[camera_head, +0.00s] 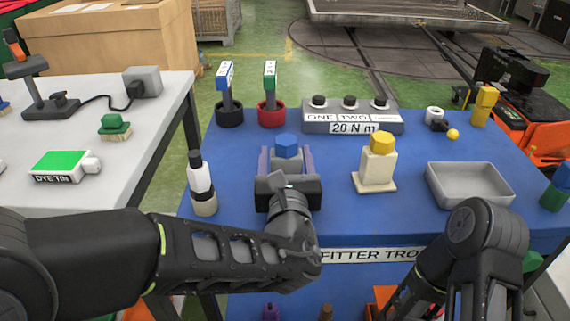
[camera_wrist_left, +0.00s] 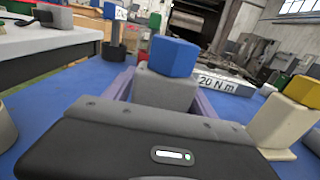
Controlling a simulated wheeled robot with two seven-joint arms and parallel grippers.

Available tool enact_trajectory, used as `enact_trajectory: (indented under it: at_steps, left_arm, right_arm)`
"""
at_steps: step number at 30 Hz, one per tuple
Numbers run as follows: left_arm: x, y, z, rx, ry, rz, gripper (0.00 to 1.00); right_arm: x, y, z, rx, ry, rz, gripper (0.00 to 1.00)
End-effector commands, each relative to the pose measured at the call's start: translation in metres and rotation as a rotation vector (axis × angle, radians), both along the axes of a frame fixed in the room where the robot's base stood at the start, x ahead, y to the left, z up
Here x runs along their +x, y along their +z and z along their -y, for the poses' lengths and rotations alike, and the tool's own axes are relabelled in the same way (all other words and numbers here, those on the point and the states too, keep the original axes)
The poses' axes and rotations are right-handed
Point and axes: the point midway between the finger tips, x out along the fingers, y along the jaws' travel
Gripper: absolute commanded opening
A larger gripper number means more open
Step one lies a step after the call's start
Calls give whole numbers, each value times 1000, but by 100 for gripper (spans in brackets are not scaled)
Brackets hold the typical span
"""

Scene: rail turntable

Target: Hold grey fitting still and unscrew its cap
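The grey fitting (camera_head: 288,163) with its blue six-sided cap (camera_head: 287,146) stands upright on the blue trolley top. It also shows in the left wrist view, grey body (camera_wrist_left: 163,90) under the blue cap (camera_wrist_left: 172,56). My left gripper (camera_head: 287,162) reaches to it from the near side, its two purple fingers on either side of the body, below the cap. The fingers look spread, with narrow gaps beside the fitting; the lower part of the fitting is hidden by the gripper body. My right arm shows at the lower right, but its gripper is out of view.
A white-and-black bottle (camera_head: 202,185) stands at left. A button box (camera_head: 350,116) and red and black cups (camera_head: 271,113) line the back.

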Motion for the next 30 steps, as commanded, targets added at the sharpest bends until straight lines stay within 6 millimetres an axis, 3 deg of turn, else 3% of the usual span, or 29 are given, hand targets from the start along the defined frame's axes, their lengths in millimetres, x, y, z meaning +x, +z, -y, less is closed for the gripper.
enact_trajectory:
  at_steps: [5, 17, 23, 30]
  left_arm:
    - [0, 0, 0, 0, 0, 0, 80]
    - [-8, 0, 1, 0, -1, 0, 80]
    - [-37, 0, 2, 0, -3, 0, 80]
    - [-87, 1, 5, -1, -5, 2, 80]
  right_arm:
    - [0, 0, 0, 0, 0, 0, 36]
    - [0, 0, 0, 0, 0, 0, 36]
    - [0, 0, 0, 0, 0, 0, 36]
    - [0, 0, 0, 0, 0, 0, 36]
